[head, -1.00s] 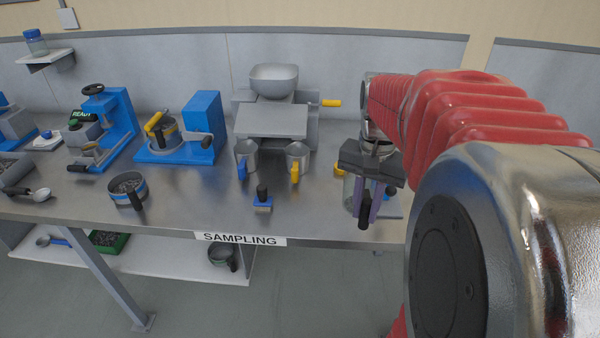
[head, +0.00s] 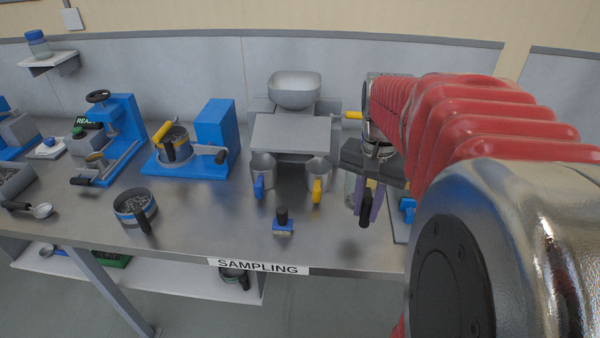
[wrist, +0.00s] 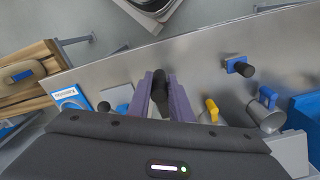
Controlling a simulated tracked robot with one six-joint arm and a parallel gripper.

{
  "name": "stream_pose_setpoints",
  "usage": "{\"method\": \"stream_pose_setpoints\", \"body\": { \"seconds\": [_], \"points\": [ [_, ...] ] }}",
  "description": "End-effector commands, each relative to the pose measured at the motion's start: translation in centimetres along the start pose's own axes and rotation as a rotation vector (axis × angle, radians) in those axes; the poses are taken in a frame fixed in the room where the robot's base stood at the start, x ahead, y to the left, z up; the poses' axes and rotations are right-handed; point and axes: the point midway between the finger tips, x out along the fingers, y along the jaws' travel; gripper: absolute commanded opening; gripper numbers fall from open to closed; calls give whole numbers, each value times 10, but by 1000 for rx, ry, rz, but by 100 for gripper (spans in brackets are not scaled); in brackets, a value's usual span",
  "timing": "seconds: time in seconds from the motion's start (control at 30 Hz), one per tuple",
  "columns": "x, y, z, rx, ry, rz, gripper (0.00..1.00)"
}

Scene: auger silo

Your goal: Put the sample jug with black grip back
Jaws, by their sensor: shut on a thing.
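My gripper (head: 369,196), with purple fingers, is on the right of the head view above the right part of the bench. It is shut on the black grip (head: 365,212) of the sample jug. The jug's grey body (head: 350,188) shows only in part behind the fingers. In the wrist view the black grip (wrist: 159,92) stands between the two fingers. Two similar grey jugs, one with a blue grip (head: 259,187) and one with a yellow grip (head: 317,190), stand side by side in front of the grey splitter (head: 292,135).
A small block with a black knob (head: 282,222) stands near the bench's front edge. A black-handled sieve pan (head: 135,207) stands to the left. Blue devices (head: 215,125) line the back left. Bare bench (head: 215,215) lies between pan and block.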

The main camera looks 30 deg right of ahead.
Motion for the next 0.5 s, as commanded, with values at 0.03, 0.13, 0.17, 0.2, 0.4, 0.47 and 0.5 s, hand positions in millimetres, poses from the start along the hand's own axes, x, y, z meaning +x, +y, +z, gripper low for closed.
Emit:
{"method": "stream_pose_setpoints", "body": {
  "seconds": [0.03,0.13,0.17,0.2,0.4,0.47,0.5],
  "points": [
    [2,0,0,1,0,0,0],
    [11,1,1,2,-3,1,0],
    [15,1,0,2,-3,1,0],
    [21,1,1,2,-3,1,0],
    [52,1,1,3,-2,1,0],
    [58,1,1,3,-3,1,0],
    [61,1,1,3,-2,1,0]
  ]
}}
